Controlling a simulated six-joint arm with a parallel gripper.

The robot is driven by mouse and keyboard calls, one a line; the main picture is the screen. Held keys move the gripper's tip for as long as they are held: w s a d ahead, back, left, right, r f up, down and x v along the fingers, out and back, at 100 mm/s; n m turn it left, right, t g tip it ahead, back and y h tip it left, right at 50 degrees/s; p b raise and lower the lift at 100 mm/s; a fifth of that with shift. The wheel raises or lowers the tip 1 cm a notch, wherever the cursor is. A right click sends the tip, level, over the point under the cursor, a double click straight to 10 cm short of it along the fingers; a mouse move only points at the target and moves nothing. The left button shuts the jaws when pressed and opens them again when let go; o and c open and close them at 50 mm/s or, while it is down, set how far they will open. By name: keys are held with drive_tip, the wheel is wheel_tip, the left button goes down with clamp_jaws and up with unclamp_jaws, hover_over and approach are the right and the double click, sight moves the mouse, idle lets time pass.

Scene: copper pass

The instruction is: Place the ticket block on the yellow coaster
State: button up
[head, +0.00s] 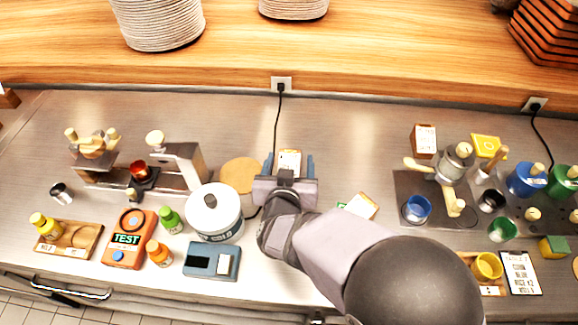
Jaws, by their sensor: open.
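My gripper (289,168) is open over the back middle of the steel counter. A small wooden block with a white printed face (289,159), which looks like a ticket block, shows between its fingers. I cannot tell whether the fingers touch it. Similar blocks stand elsewhere: one (425,139) at the back right and one (361,205) beside my arm, partly hidden. The yellow coaster (487,145) is a flat square at the back right, right of the back-right block. A wooden tool handle overlaps its front edge.
A round tan mat (241,175) and a white canister (213,214) are left of my gripper. A coffee machine (180,166) stands further left. A grinder-like device (457,158) and blue cup (416,208) stand before the yellow coaster. A black cable (277,125) hangs behind my gripper.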

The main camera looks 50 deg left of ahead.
sight(290, 155)
drive_tip(key=shift+p+x, duration=0.3)
drive_tip(key=shift+x, duration=1.6)
drive_tip(key=shift+s, duration=0.1)
drive_tip(key=c, duration=1.3)
drive_tip(key=shift+r+p, duration=2)
drive_tip(key=shift+r, duration=4.6)
